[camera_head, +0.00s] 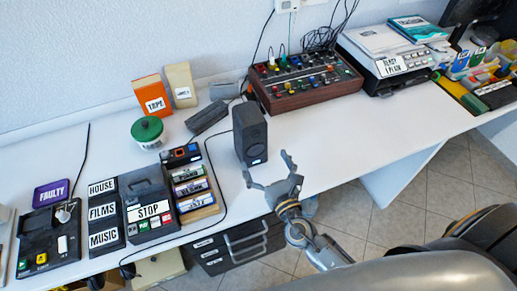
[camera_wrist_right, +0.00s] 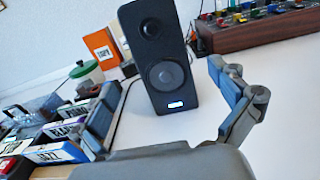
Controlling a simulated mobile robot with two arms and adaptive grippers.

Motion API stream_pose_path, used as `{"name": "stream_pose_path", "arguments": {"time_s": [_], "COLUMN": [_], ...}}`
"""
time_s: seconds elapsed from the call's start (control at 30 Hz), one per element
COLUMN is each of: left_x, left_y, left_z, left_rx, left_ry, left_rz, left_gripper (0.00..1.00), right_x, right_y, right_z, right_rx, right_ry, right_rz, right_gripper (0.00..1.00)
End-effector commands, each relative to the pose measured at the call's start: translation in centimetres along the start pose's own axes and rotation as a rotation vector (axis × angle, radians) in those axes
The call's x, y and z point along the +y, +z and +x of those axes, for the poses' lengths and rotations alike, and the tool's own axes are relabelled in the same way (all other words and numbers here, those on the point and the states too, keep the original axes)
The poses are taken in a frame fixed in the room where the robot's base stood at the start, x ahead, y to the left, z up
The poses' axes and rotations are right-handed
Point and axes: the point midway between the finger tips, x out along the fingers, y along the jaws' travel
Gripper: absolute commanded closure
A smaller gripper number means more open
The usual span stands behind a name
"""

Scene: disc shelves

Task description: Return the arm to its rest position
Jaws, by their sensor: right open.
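My right gripper (camera_head: 267,171) is open and empty over the front edge of the white desk, in front of the black speaker (camera_head: 250,132). In the right wrist view its two fingers (camera_wrist_right: 170,115) stand wide apart, with the speaker (camera_wrist_right: 158,55) beyond them and nothing between them. The speaker stands upright with a small lit display low on its front. My right arm (camera_head: 325,248) reaches in from the lower right. My left gripper is in neither view.
Left of the gripper are a rack of labelled boxes (camera_head: 195,190), a STOP device (camera_head: 150,212) and a green-lidded jar (camera_head: 148,132). A mixer (camera_head: 303,82) stands behind right. Drawers (camera_head: 240,245) sit below the desk. The desk (camera_head: 370,135) right of the speaker is clear.

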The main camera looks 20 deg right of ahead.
Motion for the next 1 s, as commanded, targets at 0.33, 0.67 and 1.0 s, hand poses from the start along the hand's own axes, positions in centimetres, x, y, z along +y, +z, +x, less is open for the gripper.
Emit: {"name": "stream_pose_path", "arguments": {"time_s": [0.33, 0.67, 1.0], "left_x": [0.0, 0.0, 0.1], "left_y": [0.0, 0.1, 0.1], "left_z": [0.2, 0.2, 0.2], "left_rx": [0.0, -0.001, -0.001], "left_ry": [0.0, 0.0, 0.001], "left_rz": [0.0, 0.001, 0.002], "left_gripper": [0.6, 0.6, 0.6], "right_x": [0.0, -0.1, -8.7], "right_y": [0.1, 0.1, 2.7], "right_z": [-0.9, -0.9, -3.6], "right_rx": [-0.001, -0.001, -0.084], "right_ry": [-0.001, -0.002, -0.41], "right_rz": [0.0, 0.004, 0.822], "right_gripper": [0.02, 0.02, 0.02]}}
